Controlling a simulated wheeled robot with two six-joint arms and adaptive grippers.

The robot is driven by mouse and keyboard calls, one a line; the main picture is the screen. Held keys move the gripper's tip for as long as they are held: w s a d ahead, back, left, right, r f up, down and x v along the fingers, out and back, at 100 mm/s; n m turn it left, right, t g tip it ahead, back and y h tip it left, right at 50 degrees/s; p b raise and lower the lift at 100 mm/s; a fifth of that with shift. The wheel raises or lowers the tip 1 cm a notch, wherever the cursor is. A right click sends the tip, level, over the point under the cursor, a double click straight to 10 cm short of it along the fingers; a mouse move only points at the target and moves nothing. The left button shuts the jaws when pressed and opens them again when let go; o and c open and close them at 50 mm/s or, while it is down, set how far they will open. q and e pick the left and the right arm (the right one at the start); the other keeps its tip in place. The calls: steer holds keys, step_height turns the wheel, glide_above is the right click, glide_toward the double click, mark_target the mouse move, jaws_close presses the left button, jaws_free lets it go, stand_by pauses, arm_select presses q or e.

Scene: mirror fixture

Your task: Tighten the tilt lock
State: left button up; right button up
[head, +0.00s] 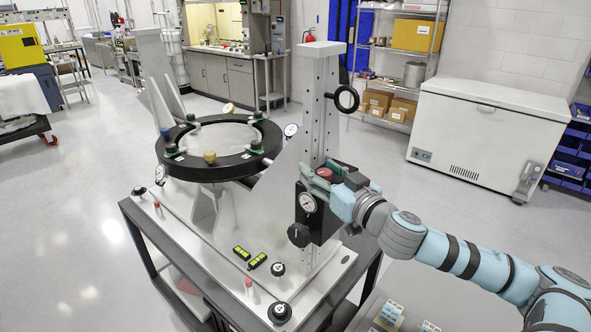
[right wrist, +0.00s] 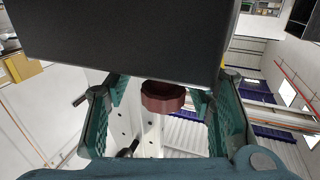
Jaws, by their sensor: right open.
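The mirror fixture has a black ring (head: 219,147) holding a round mirror (head: 215,140) on a white frame, beside a tall white upright (head: 318,108). A dark red knob (head: 324,173) sits on the black block (head: 326,222) on the upright; it also shows in the right wrist view (right wrist: 162,97). My right gripper (head: 318,180) is at this knob, its green fingers open on either side, with visible gaps in the right wrist view. A black knob (head: 299,235) is lower on the block. No label shows which knob is the tilt lock. My left gripper is not in view.
A dial gauge (head: 308,203) is close to my right gripper. A black ring handle (head: 346,99) juts from the upright above. Two spirit levels (head: 249,257) and black levelling knobs (head: 280,312) are on the base plate. A white chest freezer (head: 487,135) stands behind.

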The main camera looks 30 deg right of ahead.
steer(key=shift+s+a+r, duration=0.1)
steer(key=shift+s+r, duration=0.2)
steer(key=shift+s, duration=0.2)
steer(key=shift+s+a+r, duration=0.1)
steer(key=shift+s+r, duration=0.15)
steer(key=shift+s, duration=0.25)
steer(key=c, duration=0.3)
steer(key=shift+w, duration=0.1)
steer(key=shift+c, duration=1.4)
steer(key=shift+w+f, duration=0.1)
steer(key=c, duration=0.4)
jaws_close()
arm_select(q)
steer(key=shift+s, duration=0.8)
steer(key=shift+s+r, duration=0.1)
